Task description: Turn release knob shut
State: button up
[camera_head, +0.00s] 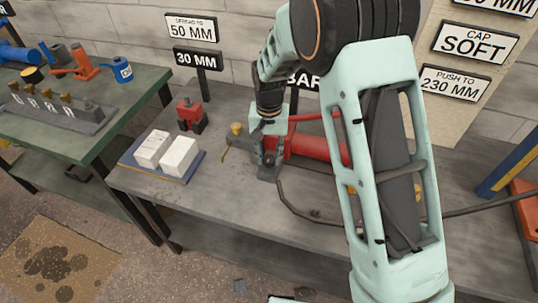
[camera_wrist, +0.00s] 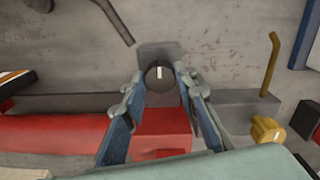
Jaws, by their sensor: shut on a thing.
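The release knob (camera_wrist: 160,88) is a dark round knob with a white mark on its face, in the upper middle of the wrist view. It sits at the end of the red pump body (camera_wrist: 160,128), by a grey block. My gripper (camera_wrist: 159,76) has its two fingers on either side of the knob and is shut on it. The white mark points roughly up and down in that view. In the head view my gripper (camera_head: 268,148) is lowered at the left end of the red pump (camera_head: 305,148). The knob itself is hard to make out there.
A yellow-capped part (camera_head: 236,129) with a yellow lever (camera_wrist: 270,62) is close beside the pump. White boxes (camera_head: 178,156) on a blue tray and a red-and-black item (camera_head: 189,114) stand to the left. A dark hose (camera_head: 300,212) runs along the bench front.

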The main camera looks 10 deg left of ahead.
aim_at(269, 158)
dwell(0.5)
jog(key=o, duration=1.2)
jog(key=shift+c, duration=0.2)
notch_tip(269, 158, up, 12)
